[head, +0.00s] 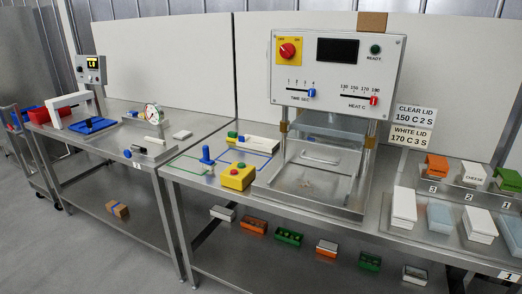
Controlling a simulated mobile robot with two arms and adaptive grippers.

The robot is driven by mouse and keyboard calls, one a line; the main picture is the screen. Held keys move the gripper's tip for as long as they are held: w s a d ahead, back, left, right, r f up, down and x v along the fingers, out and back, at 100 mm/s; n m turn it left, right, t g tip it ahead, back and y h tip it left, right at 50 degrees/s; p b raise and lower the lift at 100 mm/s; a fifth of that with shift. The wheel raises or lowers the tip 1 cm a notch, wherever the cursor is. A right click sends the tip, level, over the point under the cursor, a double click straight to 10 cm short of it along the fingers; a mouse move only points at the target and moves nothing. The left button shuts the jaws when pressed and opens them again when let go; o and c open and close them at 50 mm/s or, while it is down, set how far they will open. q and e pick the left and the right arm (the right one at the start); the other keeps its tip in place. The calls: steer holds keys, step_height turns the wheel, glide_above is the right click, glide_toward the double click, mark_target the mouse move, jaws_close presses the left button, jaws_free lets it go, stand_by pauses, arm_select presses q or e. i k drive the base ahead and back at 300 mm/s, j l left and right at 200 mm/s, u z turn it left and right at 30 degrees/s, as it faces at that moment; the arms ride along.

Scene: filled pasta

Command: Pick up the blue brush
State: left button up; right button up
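A small blue upright piece (206,154), which looks like the blue brush, stands on the steel table left of the yellow box with the red button. It is inside or beside a blue outline marked on the tabletop; its bristles are too small to make out. A smaller blue piece (127,153) stands on the left table, and I cannot tell what it is. Neither of my grippers shows in the head view.
The yellow button box (238,176) stands right of the blue piece. The heat-sealing press (338,70) rises to the right.

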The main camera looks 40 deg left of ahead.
mark_target(206, 161)
steer(key=j+z, duration=0.15)
steer(key=j, duration=0.4)
steer(key=j+z, duration=0.2)
steer(key=j, duration=0.35)
steer(key=j+z, duration=0.15)
steer(key=j, duration=0.35)
steer(key=k+j+z, duration=0.15)
steer(key=j, duration=0.4)
steer(key=j+z, duration=0.15)
steer(key=j, duration=0.35)
steer(key=k, duration=0.05)
